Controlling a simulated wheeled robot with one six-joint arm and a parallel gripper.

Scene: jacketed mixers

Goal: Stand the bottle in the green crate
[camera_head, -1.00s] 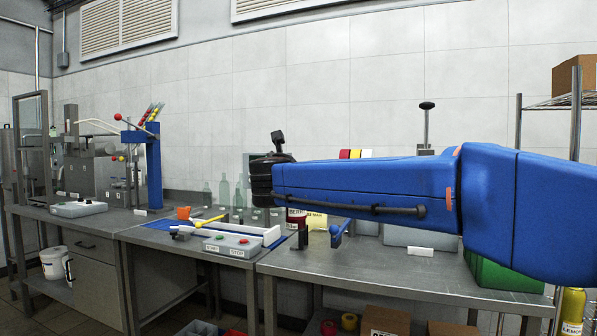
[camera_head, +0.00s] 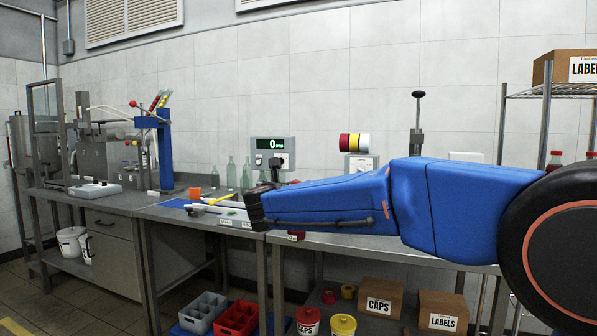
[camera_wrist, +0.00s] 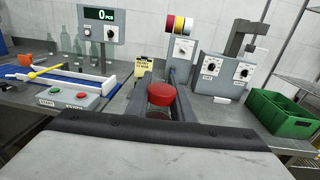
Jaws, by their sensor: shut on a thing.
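In the head view my blue arm hides most of the gripper, and a small bit of red (camera_head: 296,236) shows under the arm. The green crate (camera_wrist: 283,112) stands on the bench to the right in the wrist view, apart from the gripper, with dividers inside. The arm covers it in the head view.
A grey box with dials (camera_wrist: 222,72) stands between gripper and crate. A button box (camera_wrist: 73,97) and clear bottles (camera_head: 231,173) are at left. A wire shelf (camera_head: 570,90) rises at right. Boxes, pails and crates lie below the bench.

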